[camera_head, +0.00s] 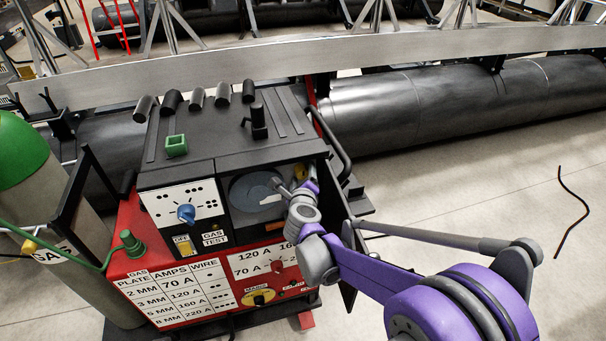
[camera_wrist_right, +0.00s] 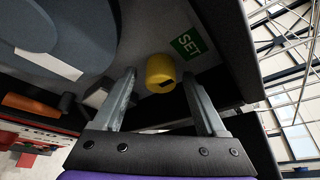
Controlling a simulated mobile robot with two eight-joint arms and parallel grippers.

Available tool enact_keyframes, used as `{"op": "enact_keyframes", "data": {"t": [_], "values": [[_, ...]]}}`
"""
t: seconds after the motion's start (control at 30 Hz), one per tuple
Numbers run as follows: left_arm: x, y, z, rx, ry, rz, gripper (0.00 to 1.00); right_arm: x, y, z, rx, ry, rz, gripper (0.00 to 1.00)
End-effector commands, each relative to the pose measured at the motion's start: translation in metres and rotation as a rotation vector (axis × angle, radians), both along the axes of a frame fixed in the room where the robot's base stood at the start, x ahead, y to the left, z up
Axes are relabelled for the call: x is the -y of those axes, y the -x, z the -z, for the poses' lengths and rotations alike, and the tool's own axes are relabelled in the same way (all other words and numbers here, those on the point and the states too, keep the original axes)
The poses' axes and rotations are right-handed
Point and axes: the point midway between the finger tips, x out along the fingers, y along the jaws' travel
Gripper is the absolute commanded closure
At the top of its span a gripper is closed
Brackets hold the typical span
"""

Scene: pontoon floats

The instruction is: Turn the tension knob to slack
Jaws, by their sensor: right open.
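A round yellow knob (camera_wrist_right: 160,70) with a dark mark sits on the dark inner panel, beside a green label reading SET; I take it to be the tension knob. In the head view only a bit of this knob (camera_head: 300,173) shows, inside the open wire compartment and partly hidden by my arm. My right gripper (camera_head: 290,184) reaches into the compartment. In the right wrist view the gripper (camera_wrist_right: 158,75) is open, with one finger on each side of the knob and gaps showing. My left gripper is not in view.
The spool (camera_head: 256,191) lies left of the gripper in the compartment. The welder's front has a blue knob (camera_head: 186,214) and a yellow-and-black knob (camera_head: 258,297). An open door (camera_head: 335,215) stands right of the compartment. A green gas bottle (camera_head: 20,150) stands at the left.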

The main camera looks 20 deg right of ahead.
Motion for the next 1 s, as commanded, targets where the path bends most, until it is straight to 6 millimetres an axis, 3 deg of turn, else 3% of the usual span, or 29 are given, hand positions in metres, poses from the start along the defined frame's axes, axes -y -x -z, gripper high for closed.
{"op": "enact_keyframes", "data": {"t": [0.33,0.73,1.0], "values": [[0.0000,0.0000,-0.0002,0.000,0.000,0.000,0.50,0.0012,-0.0030,0.0011,0.000,0.001,0.000,0.28],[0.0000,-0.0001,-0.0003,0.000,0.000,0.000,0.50,0.0012,-0.0029,0.0009,0.000,0.001,0.000,1.00],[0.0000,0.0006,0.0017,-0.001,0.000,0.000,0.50,0.0010,-0.0028,0.0016,0.000,0.013,0.000,1.00]]}}
